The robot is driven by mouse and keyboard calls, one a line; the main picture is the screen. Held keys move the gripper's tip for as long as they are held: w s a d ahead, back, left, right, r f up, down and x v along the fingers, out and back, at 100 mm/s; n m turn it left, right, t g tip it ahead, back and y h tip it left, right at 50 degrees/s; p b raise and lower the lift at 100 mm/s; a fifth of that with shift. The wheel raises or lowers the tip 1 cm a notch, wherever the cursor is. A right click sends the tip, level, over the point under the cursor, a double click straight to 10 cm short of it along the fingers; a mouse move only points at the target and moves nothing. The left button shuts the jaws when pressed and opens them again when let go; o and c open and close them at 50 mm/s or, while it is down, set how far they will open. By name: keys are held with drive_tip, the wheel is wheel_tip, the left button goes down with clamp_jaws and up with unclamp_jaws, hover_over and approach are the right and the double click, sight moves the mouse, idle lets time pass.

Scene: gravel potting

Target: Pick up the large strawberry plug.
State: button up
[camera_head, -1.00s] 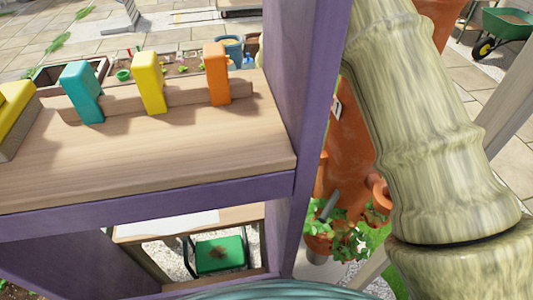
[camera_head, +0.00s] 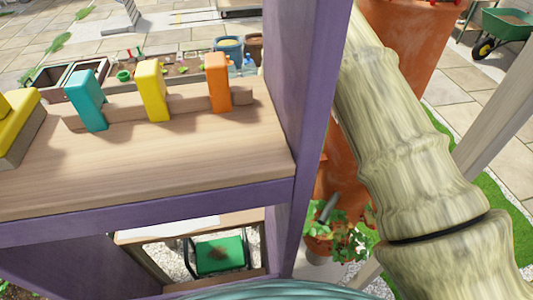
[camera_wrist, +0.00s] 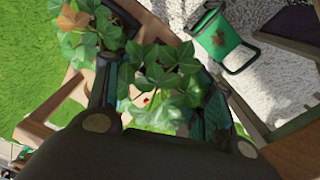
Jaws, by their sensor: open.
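Leafy green plants show below my arm in the head view; a leafy clump (camera_head: 345,240) there sits by the terracotta planter (camera_head: 340,165). In the wrist view a leafy plant (camera_wrist: 160,80), which looks like the strawberry plug, lies between the fingers of my gripper (camera_wrist: 158,68). A small red spot shows beneath its leaves. My gripper is open, with one dark finger on each side of the leaves. Its root end is hidden, and I cannot tell whether the fingers touch it. A second leafy clump (camera_wrist: 85,35) with a brownish leaf is at upper left.
A purple-framed wooden shelf (camera_head: 200,165) with teal, yellow and orange blocks stands left of my arm, its post close by. A green seat or tray (camera_head: 220,254) shows below; it also appears in the wrist view (camera_wrist: 218,37). A green wheelbarrow (camera_head: 508,27) is at far right.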

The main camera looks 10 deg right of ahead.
drive_tip(key=c, duration=0.8)
drive_tip(key=shift+o, duration=0.2)
